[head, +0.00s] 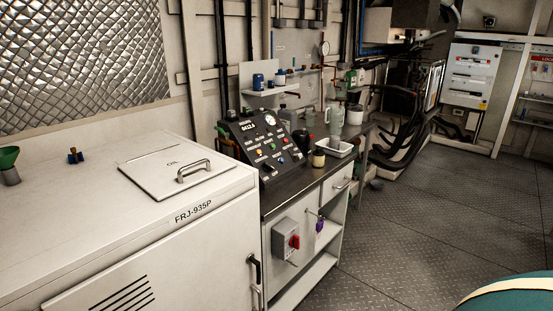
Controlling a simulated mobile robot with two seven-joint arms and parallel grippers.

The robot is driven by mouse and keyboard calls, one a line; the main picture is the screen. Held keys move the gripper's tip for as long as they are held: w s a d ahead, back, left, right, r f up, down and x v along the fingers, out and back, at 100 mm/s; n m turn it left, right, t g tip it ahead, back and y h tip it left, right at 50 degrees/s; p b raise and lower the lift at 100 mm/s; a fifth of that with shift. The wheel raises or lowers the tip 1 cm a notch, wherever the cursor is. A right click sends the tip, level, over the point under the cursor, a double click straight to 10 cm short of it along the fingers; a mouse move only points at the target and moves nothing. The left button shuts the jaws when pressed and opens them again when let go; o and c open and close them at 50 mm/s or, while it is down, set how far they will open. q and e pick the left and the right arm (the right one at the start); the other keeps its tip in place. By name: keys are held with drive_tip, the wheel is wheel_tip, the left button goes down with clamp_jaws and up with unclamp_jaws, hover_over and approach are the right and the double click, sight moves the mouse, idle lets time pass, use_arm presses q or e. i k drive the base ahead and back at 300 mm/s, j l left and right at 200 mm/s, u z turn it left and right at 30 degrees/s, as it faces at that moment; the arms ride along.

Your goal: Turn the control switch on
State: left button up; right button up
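A dark sloped control panel (262,143) with a round gauge (270,120) and several small knobs and coloured buttons stands on the workbench. A grey switch box (283,233) with a red rotary handle (295,242) is fixed to the bench front below the panel. The frame does not label which one is the control switch, and the handle's on or off marking is too small to read. Neither of my grippers is in view.
A white cabinet (200,250) marked FRJ-935P, with a lidded top hatch (165,175), fills the left front. The bench top (285,188) holds a white tray (335,148), a jug (333,120) and jars. A purple padlock-like item (320,226) hangs nearby. The metal floor (430,220) is open at right.

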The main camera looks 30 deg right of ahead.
sight(267, 167)
drive_tip(key=i+l, duration=0.1)
drive_tip(key=l, duration=0.25)
drive_tip(key=i+l, duration=0.15)
drive_tip(key=l, duration=0.2)
drive_tip(key=i+l, duration=0.1)
drive_tip(key=l, duration=0.3)
drive_tip(key=i+l, duration=0.15)
drive_tip(key=l, duration=0.2)
drive_tip(key=i+l, duration=0.1)
drive_tip(key=l, duration=0.25)
drive_tip(key=i+l, duration=0.1)
drive_tip(key=l, duration=0.25)
